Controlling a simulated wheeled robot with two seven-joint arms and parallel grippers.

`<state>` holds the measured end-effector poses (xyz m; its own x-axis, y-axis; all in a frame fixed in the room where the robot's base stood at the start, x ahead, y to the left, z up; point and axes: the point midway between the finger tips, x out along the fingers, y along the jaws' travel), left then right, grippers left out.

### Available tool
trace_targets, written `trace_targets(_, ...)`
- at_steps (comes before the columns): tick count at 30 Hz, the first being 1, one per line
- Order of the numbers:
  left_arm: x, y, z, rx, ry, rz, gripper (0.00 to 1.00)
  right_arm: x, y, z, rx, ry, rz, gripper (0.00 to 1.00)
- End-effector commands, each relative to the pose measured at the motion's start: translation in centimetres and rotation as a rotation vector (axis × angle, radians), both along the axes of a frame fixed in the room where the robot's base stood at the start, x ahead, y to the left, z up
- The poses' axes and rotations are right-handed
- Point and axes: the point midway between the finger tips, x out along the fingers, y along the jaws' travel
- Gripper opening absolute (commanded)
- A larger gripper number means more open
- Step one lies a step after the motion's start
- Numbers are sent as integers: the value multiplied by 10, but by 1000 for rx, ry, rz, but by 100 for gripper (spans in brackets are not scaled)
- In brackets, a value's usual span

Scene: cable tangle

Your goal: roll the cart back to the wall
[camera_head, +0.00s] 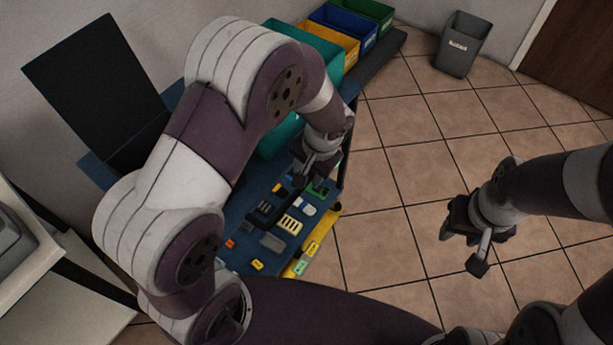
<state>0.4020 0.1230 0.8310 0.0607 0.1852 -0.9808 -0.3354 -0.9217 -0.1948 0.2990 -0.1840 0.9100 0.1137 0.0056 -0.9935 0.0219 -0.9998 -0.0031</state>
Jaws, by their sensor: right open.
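The cart (236,240) has a dark blue top and carries many small coloured parts. It stands left of centre, close to the grey wall (160,25); the gap between them is hidden. My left arm crosses in front of the cart and covers much of it. My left gripper (312,172) is over the cart's right part, near a dark upright post; I cannot tell whether its fingers are open or touch anything. My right gripper (466,248) is open and empty above the tiled floor, well to the right of the cart.
Green, yellow and blue bins (337,40) stand on a dark shelf at the back. A grey waste bin (462,44) stands by the wall near a brown door (577,50). A white table (25,255) is at the left. The tiled floor right of the cart is clear.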

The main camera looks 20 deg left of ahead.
Motion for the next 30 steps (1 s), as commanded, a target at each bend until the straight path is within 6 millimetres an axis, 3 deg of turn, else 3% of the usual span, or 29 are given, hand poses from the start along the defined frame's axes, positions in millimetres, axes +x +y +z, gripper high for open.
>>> trace_targets(3,2,4,-24,-1,0,1,44,0,0,-4,0,0,0,43)
trace_targets(6,2,6,-35,0,0,-1,44,0,0,-5,0,0,0,43)
trace_targets(16,3,7,-41,-1,-3,-1,44,0,0,-5,0,0,0,43)
trace_targets(17,3,7,-41,-1,-3,-1,38,0,0,-5,0,0,0,43)
trace_targets(20,3,7,-41,-2,-2,-1,5,0,0,-5,0,0,0,43)
trace_targets(21,3,7,-40,-2,-2,0,0,0,0,-5,0,0,0,43)
trace_targets(30,5,13,-40,0,-1,1,0,0,0,-4,0,0,0,43)
